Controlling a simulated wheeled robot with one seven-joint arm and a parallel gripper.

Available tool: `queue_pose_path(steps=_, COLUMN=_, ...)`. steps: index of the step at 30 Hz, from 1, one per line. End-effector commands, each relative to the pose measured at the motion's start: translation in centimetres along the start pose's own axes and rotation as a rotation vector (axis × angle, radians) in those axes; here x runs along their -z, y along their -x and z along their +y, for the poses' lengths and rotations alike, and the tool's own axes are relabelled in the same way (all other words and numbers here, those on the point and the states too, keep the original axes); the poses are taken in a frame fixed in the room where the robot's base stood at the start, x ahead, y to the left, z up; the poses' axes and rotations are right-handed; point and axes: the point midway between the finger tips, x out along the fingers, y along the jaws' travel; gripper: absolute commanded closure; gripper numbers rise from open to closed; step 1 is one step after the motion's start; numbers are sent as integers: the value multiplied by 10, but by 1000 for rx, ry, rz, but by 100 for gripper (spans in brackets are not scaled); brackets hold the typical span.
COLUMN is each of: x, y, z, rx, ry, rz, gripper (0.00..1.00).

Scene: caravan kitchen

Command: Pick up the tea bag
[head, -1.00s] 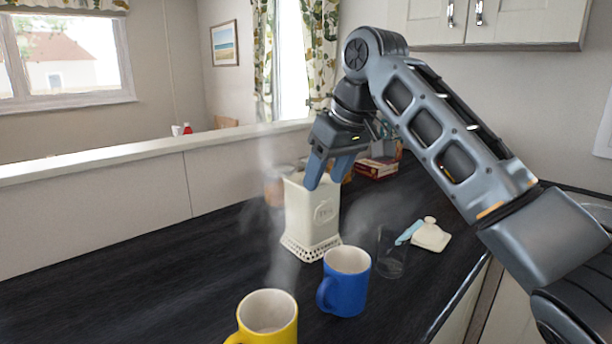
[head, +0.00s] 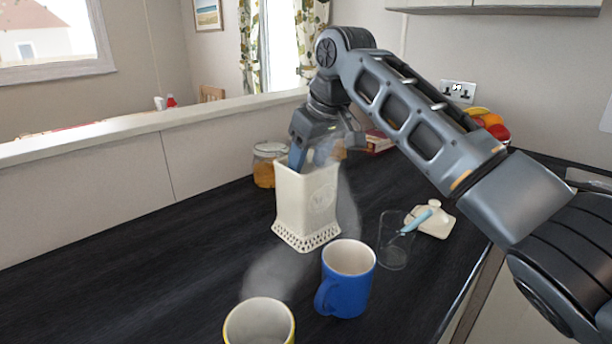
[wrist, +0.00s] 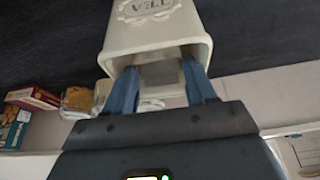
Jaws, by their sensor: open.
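The cream tea canister (head: 305,206) stands open on the dark counter in the head view. It also shows in the wrist view (wrist: 157,32) with the word TEA on its side. My gripper (wrist: 163,80) is open, with its two blue fingers reaching into the canister's mouth. In the head view my gripper (head: 306,162) is at the canister's top, its fingertips partly hidden by the rim. A pale grey flat shape, perhaps a tea bag (wrist: 160,75), shows between the fingers inside the canister. I cannot tell whether the fingers touch it.
A steaming blue mug (head: 346,280) and yellow mug (head: 259,325) stand in front. A clear glass (head: 395,245) with a blue-handled utensil and a cream lid (head: 432,221) are at right. Behind are a jar (head: 268,166) and fruit (head: 487,122). The left counter is clear.

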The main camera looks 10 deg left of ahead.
Motion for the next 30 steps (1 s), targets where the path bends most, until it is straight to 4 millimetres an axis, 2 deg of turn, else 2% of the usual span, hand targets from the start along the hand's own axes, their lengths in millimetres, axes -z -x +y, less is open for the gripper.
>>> queue_pose_path(steps=9, x=0, y=-5, z=0, rx=0, ry=0, rz=1, gripper=46)
queue_pose_path(steps=20, x=0, y=-5, z=0, rx=0, ry=0, rz=1, gripper=80)
queue_pose_path(steps=30, x=0, y=-4, z=0, rx=0, ry=0, rz=1, gripper=82)
